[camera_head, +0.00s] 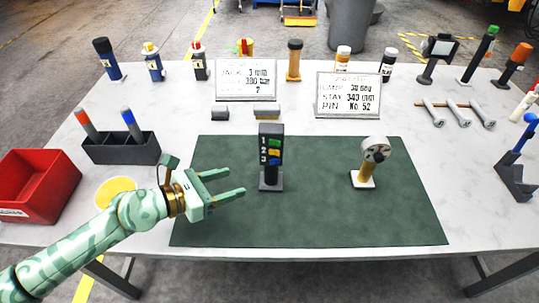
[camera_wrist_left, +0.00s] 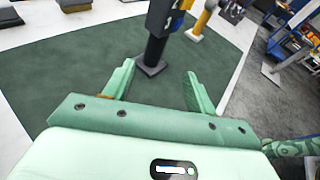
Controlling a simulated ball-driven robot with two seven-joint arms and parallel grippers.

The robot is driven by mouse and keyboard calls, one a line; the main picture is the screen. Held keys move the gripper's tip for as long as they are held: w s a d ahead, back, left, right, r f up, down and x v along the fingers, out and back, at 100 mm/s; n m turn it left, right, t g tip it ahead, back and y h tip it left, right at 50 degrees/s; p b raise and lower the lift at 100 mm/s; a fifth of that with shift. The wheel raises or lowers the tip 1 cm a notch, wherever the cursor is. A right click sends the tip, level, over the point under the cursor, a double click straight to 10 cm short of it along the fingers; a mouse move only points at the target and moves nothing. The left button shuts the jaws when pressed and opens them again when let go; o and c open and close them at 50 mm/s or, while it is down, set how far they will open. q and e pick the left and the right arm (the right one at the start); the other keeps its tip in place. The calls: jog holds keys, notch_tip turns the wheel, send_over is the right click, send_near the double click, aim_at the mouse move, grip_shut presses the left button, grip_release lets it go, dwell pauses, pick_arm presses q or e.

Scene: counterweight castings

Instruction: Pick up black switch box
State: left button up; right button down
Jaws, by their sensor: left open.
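The black switch box (camera_head: 270,148) stands upright on a dark post with a square base, on the green mat (camera_head: 330,215). Its front shows the numbers 1, 2 and 3 beside coloured switches. My left gripper (camera_head: 240,182) is open and empty, to the left of the switch box's post, with its fingers pointing towards it. In the left wrist view the post and base of the switch box (camera_wrist_left: 152,55) show beyond the two open fingers (camera_wrist_left: 157,82), apart from them. The top of the box is cut off there. My right gripper is not in view.
A yellow-handled tool with a round grey head (camera_head: 375,152) stands on the mat to the right. A dark holder (camera_head: 125,152) with two markers and a red bin (camera_head: 35,185) are at the left. Two signs (camera_head: 246,80) and several bottles stand behind. The mat's front is clear.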

aim_at(265, 178)
pick_arm(q)
jog(key=shift+w+a+f+m+g+y, duration=0.1)
jog(key=shift+w+f+m+g+y, duration=0.15)
jog(key=shift+f, duration=0.3)
jog(key=shift+w+a+f+m+g+y, duration=0.15)
jog(key=shift+f+m+y, duration=0.15)
jog(key=shift+f, duration=0.2)
jog(key=b+x, duration=0.2)
jog(key=x, duration=0.7)
jog(key=shift+d, duration=0.2)
jog(key=x, duration=0.2)
jog(key=b+x, duration=0.1)
jog(key=x, duration=0.1)
jog(key=b+x, duration=0.1)
jog(key=x, duration=0.1)
jog(key=shift+w+d+r, duration=0.15)
jog(key=shift+w+r, duration=0.1)
jog(key=shift+r, duration=0.05)
jog(key=shift+s+r, duration=0.1)
grip_shut()
jog(key=shift+r, duration=0.1)
